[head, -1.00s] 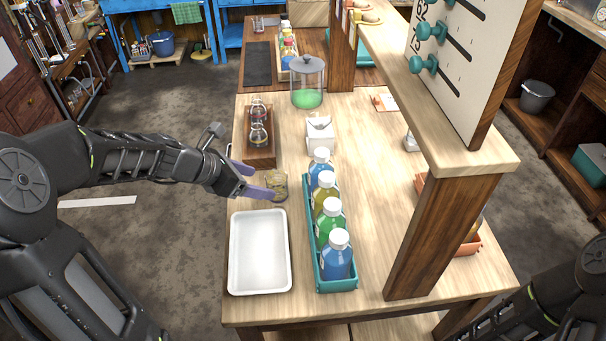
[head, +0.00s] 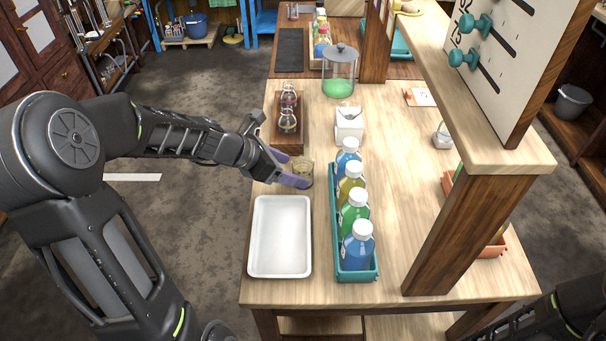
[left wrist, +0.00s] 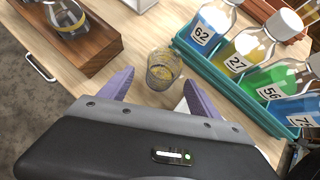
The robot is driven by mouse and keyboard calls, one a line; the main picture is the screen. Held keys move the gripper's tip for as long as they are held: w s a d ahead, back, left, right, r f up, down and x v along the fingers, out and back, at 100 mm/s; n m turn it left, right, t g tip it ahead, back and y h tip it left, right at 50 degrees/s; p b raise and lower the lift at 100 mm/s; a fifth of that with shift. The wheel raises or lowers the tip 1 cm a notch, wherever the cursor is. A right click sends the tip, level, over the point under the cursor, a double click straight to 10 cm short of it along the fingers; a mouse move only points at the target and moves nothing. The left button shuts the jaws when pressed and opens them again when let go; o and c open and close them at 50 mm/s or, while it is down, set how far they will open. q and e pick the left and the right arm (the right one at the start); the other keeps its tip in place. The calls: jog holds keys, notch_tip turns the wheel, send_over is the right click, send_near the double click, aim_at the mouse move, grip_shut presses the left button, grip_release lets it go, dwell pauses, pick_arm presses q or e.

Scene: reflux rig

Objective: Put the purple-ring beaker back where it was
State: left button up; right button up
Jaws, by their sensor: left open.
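A small clear glass beaker (head: 304,170) with a yellowish look stands on the bench between the wooden flask rack and the white tray. It also shows in the left wrist view (left wrist: 163,70); I cannot make out a purple ring on it. My left gripper (head: 288,169) is open, its two purple fingers reaching low over the bench toward the beaker. In the left wrist view the fingertips (left wrist: 158,78) lie on either side of the beaker, with gaps to it. My right gripper is out of view.
A white tray (head: 257,271) is in front of the beaker. A teal crate (head: 356,275) of several capped bottles stands to its right. A wooden rack (head: 288,148) with round flasks is behind. A white box (head: 349,128) and a shelf post (head: 447,240) stand further right.

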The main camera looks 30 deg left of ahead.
aim_at(303, 173)
pick_arm(q)
jog(key=x, duration=0.5)
jog(key=shift+d, duration=0.15)
jog(key=shift+r, duration=0.1)
jog(key=c, duration=1.4)
jog(key=shift+r, duration=0.1)
jog(key=shift+c, duration=0.2)
notch_tip(303, 173, up, 10)
jog(key=p, duration=0.2)
jog(key=shift+p, duration=0.35)
